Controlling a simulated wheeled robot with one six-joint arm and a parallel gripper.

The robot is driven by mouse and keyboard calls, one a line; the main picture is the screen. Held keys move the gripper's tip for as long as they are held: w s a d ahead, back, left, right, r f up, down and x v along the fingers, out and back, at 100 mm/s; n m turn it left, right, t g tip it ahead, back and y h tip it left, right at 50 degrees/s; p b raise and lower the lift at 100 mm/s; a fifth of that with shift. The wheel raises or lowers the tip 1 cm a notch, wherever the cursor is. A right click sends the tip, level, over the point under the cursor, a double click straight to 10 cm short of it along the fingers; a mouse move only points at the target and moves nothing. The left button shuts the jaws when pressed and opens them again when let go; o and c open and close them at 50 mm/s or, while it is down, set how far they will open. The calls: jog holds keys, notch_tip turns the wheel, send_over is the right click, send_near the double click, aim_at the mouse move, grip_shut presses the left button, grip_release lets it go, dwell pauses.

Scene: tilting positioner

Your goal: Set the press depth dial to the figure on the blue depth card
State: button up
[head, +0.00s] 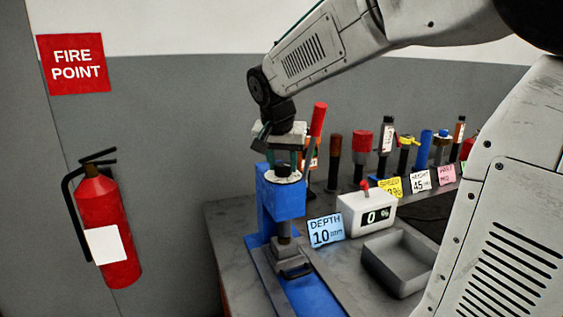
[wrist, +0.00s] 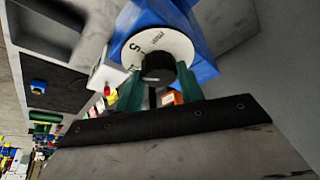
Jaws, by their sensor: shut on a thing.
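The blue depth card (head: 325,231) reads "DEPTH 10 mm" and stands at the foot of the blue press (head: 282,200). The press depth dial (head: 281,176) is on top of the press. In the wrist view the dial (wrist: 136,51) is a white disc with a dark centre knob (wrist: 158,67). A "5" shows on its left side; other marks are too small to read, and its near side is hidden by my fingers. My gripper (wrist: 158,92) points down from above, its green fingers shut on the knob.
A white box with a "0 %" display (head: 366,215) and a grey tray (head: 397,262) stand right of the press. Several tools (head: 361,145) stand in a row behind, with yellow (head: 390,187), white and pink cards. A fire extinguisher (head: 106,225) hangs on the left wall.

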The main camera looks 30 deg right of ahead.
jog(key=shift+n+y, duration=0.3)
jog(key=shift+n, duration=0.5)
jog(key=o, duration=1)
jog(key=shift+r, duration=0.15)
jog(key=v, duration=0.7)
jog(key=shift+s+r, duration=0.25)
